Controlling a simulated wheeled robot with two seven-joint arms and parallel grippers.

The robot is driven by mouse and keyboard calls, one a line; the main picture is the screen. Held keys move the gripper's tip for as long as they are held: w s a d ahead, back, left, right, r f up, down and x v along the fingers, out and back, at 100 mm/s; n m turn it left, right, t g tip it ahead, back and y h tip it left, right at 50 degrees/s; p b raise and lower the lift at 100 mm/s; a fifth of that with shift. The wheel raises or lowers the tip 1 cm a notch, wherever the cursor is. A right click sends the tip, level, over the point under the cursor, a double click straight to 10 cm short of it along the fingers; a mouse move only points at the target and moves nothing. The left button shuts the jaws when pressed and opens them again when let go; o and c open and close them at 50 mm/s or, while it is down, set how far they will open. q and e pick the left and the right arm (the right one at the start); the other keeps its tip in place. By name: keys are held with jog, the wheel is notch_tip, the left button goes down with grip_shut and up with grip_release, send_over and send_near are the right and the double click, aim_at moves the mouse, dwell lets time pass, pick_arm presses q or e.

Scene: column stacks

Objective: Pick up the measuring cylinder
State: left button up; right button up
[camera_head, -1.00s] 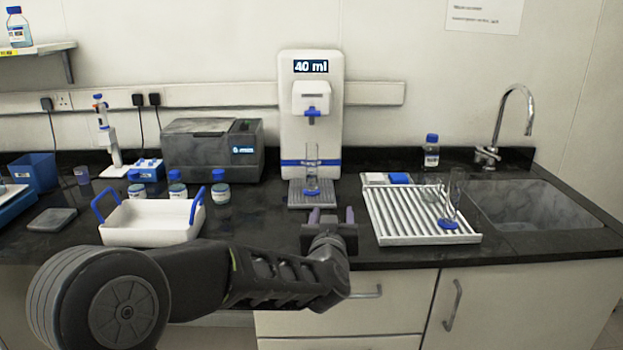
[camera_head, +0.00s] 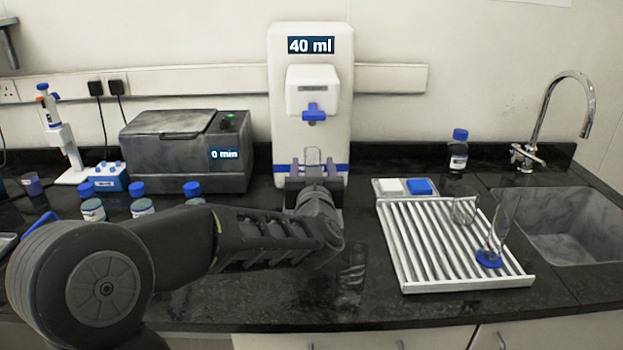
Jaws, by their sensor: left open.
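A clear glass measuring cylinder (camera_head: 313,156) stands under the spout of the white dispenser (camera_head: 310,45), whose display reads "40 ml". Only its upper part shows; the lower part and base are hidden behind my left gripper. My left gripper (camera_head: 313,171) is open, with one finger on each side of the cylinder in this view. I cannot tell whether the fingers touch the glass. Another clear cylinder with a blue base (camera_head: 489,258) is on the white drying rack (camera_head: 405,265). My right gripper is not in view.
A glass beaker (camera_head: 464,210) also sits on the rack. The sink (camera_head: 560,235) is at the right. A dark grey machine (camera_head: 185,150) stands left of the dispenser, with several blue-capped jars in front.

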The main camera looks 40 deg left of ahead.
pick_arm(q)
notch_tip(320, 180, down, 8)
jog(key=shift+s+d+f+b, duration=0.1)
jog(key=shift+f+b, duration=0.1)
jog(key=shift+b, duration=0.5)
jog(key=shift+w+a+r, duration=0.25)
jog(key=shift+w+a, duration=0.05)
jog(key=shift+w, duration=0.1)
jog(key=shift+w+a, duration=0.2)
jog(key=shift+w, duration=0.05)
jog(key=p+x, duration=0.1)
jog(key=x, duration=0.5)
jog(key=shift+s, duration=0.1)
grip_shut()
dwell(0.4)
